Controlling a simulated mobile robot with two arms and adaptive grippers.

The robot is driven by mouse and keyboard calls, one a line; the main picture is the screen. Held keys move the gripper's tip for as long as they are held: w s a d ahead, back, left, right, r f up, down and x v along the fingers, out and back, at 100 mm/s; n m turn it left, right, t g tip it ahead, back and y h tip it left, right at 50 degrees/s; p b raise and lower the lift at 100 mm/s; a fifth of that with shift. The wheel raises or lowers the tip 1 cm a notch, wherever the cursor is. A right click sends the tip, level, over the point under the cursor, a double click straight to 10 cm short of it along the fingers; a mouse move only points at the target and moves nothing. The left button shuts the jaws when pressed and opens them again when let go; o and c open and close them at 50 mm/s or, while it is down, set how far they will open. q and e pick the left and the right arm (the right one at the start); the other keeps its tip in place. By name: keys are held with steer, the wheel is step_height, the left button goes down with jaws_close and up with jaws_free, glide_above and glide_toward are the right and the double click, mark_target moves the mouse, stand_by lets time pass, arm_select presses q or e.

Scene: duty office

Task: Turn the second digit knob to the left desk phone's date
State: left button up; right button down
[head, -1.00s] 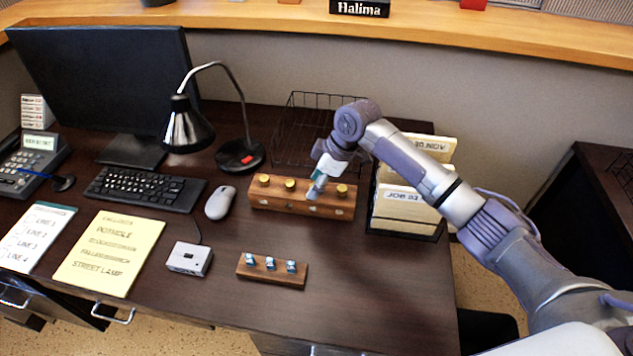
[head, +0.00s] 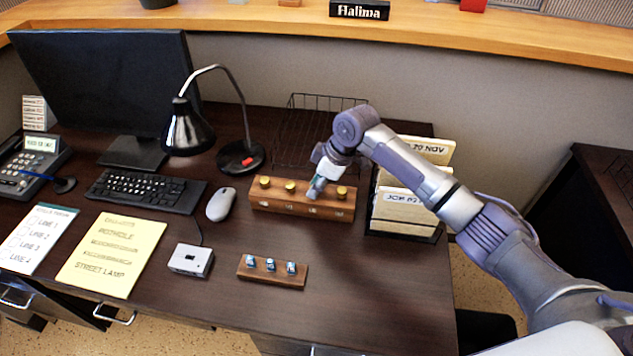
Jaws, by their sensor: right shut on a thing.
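A wooden block with a row of brass knobs (head: 265,203) lies on the desk. Two brass knobs show to the left of my right gripper (head: 315,190), and one brass knob (head: 341,192) shows to its right. My right gripper points down and is shut on the knob third from the left, which it mostly hides. Small marks on the block's front face are too small to read. The left desk phone (head: 28,170) stands at the far left with a lit display (head: 40,143); its text is too small to read surely. My left gripper is not in view.
A black lamp (head: 187,130) and wire basket (head: 290,150) stand behind the block. A file holder (head: 405,234) is close on its right. A smaller wooden block with switches (head: 273,280), a mouse (head: 220,204) and a grey box (head: 190,260) lie nearby. The front right desk is clear.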

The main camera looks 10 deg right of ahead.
steer(key=m+h+p, duration=0.1)
steer(key=m+p, duration=0.2)
steer(key=p, duration=0.1)
steer(key=m+t+h+p, duration=0.1)
steer(key=m+p, duration=0.2)
steer(key=p, duration=0.2)
steer(key=m+t+h+p, duration=0.1)
steer(key=m+p, duration=0.3)
steer(key=p, duration=0.1)
steer(key=shift+s+a+r, duration=0.15)
steer(key=shift+a+r, duration=0.1)
steer(key=shift+m+h+p, duration=0.4)
steer(key=shift+m+p, duration=0.35)
steer(key=shift+m, duration=0.15)
steer(key=m+h+p, duration=0.1)
steer(key=m, duration=0.1)
steer(key=shift+a+f+m, duration=0.1)
steer(key=shift+f+m, duration=0.05)
steer(key=shift+m, duration=0.25)
steer(key=m+h, duration=0.1)
steer(key=m, duration=0.1)
steer(key=shift+f+m, duration=0.1)
steer(key=shift+m, duration=0.2)
steer(key=shift+m+h+b, duration=0.4)
steer(key=shift+m+h, duration=0.2)
steer(key=shift+m, duration=1)
steer(key=shift+m+g, duration=0.3)
steer(key=c, duration=1)
jaws_free()
steer(key=shift+o, duration=0.2)
